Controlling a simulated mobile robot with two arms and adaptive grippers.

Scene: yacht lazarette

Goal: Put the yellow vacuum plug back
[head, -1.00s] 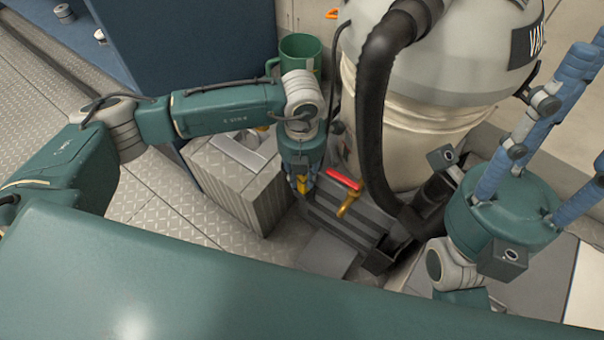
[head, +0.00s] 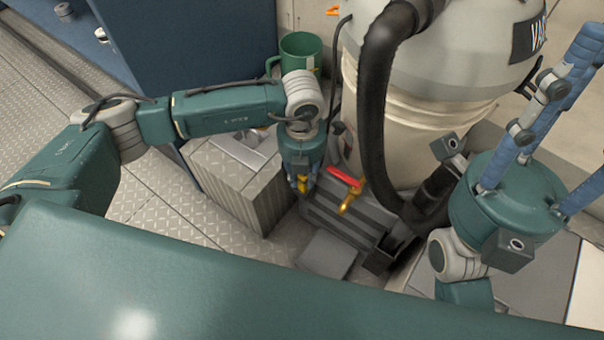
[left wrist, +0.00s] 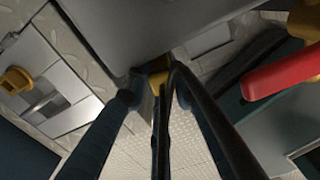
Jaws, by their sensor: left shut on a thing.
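My left gripper (head: 302,184) points down beside the grey slotted block at the foot of the vacuum. No socket for the plug is clearly seen.
A brass valve with a red handle (head: 345,178) stands just right of my left gripper. A ribbed grey box (head: 262,195) with a latch is at its left. A green mug (head: 300,50) stands behind. Tread-plate floor (head: 165,215) is clear at the left.

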